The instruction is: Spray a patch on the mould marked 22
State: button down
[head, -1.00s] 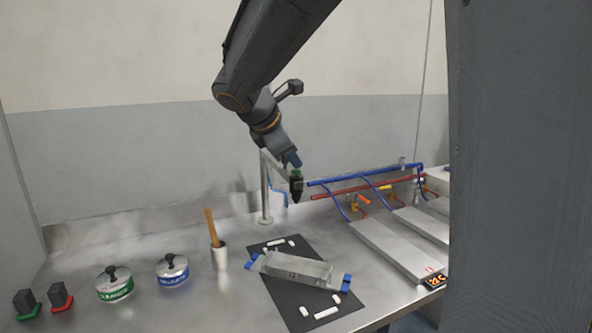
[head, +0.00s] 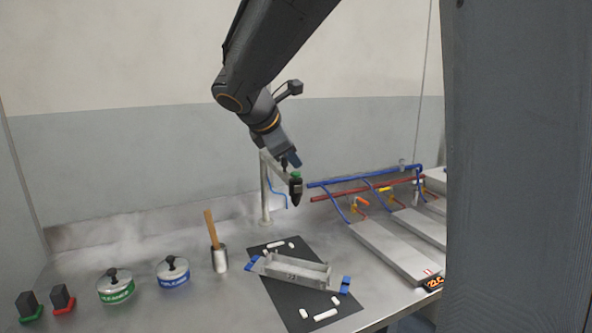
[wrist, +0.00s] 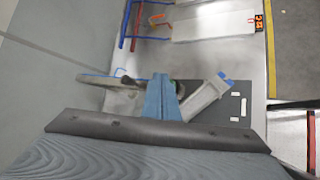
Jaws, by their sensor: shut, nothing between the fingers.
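A grey trough-like mould (head: 310,278) lies on a black mat (head: 287,297), with a small dark marking that looks like 22 on its near side. Blue pieces sit at its two ends. In the wrist view the mould (wrist: 203,100) is partly hidden by my gripper. My gripper (head: 293,162) is shut and empty, above and behind the mould. A dark nozzle-like tool with a green top (head: 296,190) hangs by a pale post, just below my fingertips. I cannot tell whether they touch. In the wrist view my blue fingers (wrist: 162,97) show close together.
Two lidded pots, green-labelled (head: 115,287) and blue-labelled (head: 173,272), stand left of a cup with a wooden-handled tool (head: 219,258). Red and green-based blocks are at far left. Flat plates (head: 393,250) with blue and red pipes (head: 365,178) lie right. White pieces lie on the mat.

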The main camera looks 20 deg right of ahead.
aim_at(293, 174)
notch_tip(293, 174, up, 6)
jog(key=p, duration=0.5)
dwell(0.4)
jog(key=shift+f, duration=0.15)
dwell(2.2)
